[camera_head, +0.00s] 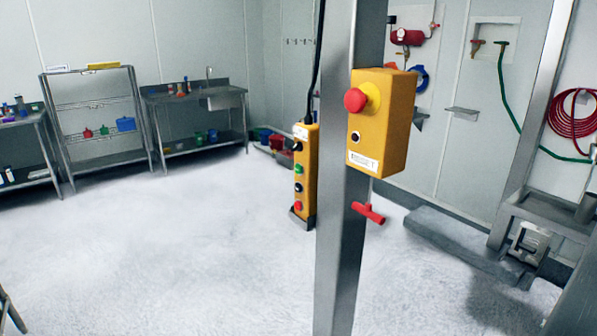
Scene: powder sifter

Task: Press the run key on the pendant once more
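A yellow pendant (305,177) hangs upright on the left side of a steel post, with a black cable rising from its top. Its face carries a column of buttons: a green button (299,169), dark buttons near it, and a red button (298,206) at the bottom. The lettering is too small to read, so I cannot tell which button is marked run. The pendant's lower end sits at a dark holder (302,219). Neither of my grippers is in view, and nothing touches the pendant.
The steel post (340,250) stands close in front, bearing a yellow box (387,120) with a red stop knob (355,100). A red T-handle (368,212) sticks out below. Steel framing (545,215) stands at right. Open floor (150,250) lies left; shelves and a sink bench stand behind.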

